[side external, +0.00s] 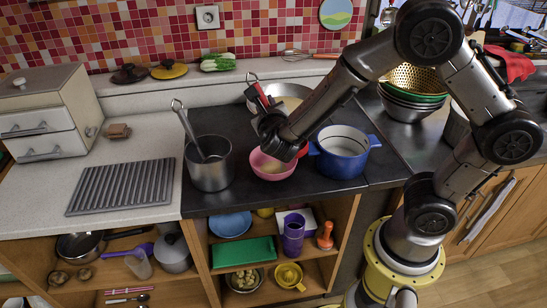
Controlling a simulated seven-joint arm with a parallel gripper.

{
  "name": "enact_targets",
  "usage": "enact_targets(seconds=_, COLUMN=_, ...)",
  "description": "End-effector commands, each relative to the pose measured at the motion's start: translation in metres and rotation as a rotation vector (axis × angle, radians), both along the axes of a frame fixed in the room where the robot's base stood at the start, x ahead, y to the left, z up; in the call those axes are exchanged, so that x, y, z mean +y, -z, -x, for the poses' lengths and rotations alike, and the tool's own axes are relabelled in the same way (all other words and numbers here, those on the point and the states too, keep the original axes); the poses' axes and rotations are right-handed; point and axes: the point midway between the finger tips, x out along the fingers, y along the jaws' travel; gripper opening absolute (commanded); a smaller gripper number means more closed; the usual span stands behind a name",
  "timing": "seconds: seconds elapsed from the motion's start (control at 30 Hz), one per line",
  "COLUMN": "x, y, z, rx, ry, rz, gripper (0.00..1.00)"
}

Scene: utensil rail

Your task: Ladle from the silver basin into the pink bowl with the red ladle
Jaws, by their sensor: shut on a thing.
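The pink bowl (264,172) stands on the dark counter in the middle, with pale yellowish contents partly showing. My gripper (268,132) is above the bowl's back edge, shut on the red ladle (262,95). The ladle's handle sticks up above my gripper. A red part, apparently its scoop, shows right of my gripper by the bowl's right rim; what it holds is hidden. A wide silver basin (252,103) with yellowish contents stands behind my gripper, partly hidden by my arm.
A tall silver pot (209,172) with a metal utensil stands left of the bowl. A blue pot (342,158) stands close on the right. A ridged grey drainer (122,188) lies farther left. A colander on stacked bowls (411,102) stands at the right.

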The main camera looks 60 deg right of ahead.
Motion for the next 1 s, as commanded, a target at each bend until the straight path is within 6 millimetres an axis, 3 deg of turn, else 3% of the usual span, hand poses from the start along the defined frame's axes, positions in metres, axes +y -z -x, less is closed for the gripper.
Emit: enact_targets(seconds=1.0, x=0.013, y=0.024, z=-0.037, rx=0.209, ry=-0.001, rz=0.072, gripper=0.00)
